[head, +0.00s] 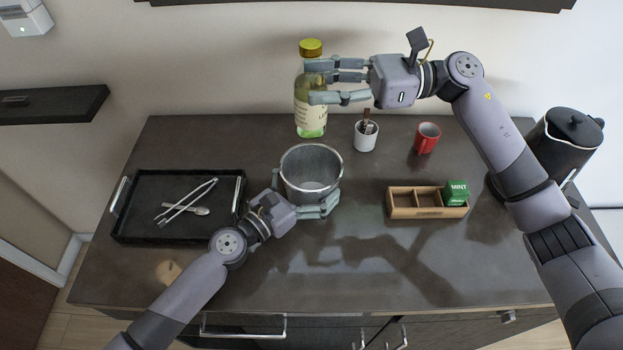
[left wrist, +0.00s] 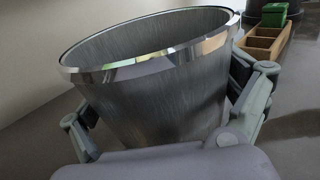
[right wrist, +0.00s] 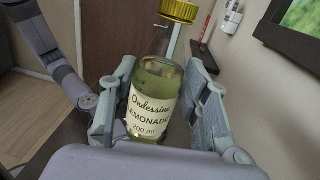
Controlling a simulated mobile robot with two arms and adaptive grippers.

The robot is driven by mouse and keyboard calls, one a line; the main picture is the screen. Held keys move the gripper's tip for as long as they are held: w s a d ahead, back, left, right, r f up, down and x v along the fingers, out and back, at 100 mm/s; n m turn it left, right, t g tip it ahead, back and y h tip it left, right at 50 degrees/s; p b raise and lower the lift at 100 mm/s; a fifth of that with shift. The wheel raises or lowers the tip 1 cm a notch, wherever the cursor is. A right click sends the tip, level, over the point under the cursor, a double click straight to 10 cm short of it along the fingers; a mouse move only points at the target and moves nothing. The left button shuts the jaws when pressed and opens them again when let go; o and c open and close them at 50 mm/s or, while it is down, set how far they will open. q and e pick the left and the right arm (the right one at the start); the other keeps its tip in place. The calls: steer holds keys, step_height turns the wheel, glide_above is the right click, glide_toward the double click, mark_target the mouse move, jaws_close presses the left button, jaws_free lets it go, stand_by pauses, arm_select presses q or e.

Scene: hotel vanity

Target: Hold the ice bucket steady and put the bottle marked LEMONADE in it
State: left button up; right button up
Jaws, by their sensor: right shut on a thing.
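The LEMONADE bottle (head: 311,108) has a gold cap, pale yellow-green liquid and a cream label. My right gripper (head: 318,82) is shut on it and holds it nearly upright, behind the bucket in the head view. In the right wrist view, the bottle (right wrist: 150,105) sits between the fingers with LEMONADE readable. The grey metal ice bucket (head: 311,153) stands open and upright on the counter; its inside looks empty. My left gripper (head: 320,207) is low at its near side. In the left wrist view, fingers flank the bucket (left wrist: 165,95); whether they press on it is unclear.
A black tray (head: 125,212) with tongs (head: 188,200) and a spoon lies at left. A white cup (head: 366,140), a red mug (head: 427,137), a wooden box (head: 400,211) with a green MINT packet (head: 456,193), and a black kettle (head: 565,145) stand at right. The front counter is clear.

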arm_select(q)
steer(key=c, duration=0.7)
steer(key=shift+c, duration=0.2)
arm_select(e)
step_height(320, 180, down, 13)
stand_by(1.2)
steer(key=o, duration=1.6)
steer(key=shift+c, duration=0.2)
steer(key=shift+d, duration=0.15)
steer(key=w+d, duration=0.1)
steer(key=d, duration=1)
steer(key=shift+w+d, duration=0.2)
steer(key=shift+d, duration=0.15)
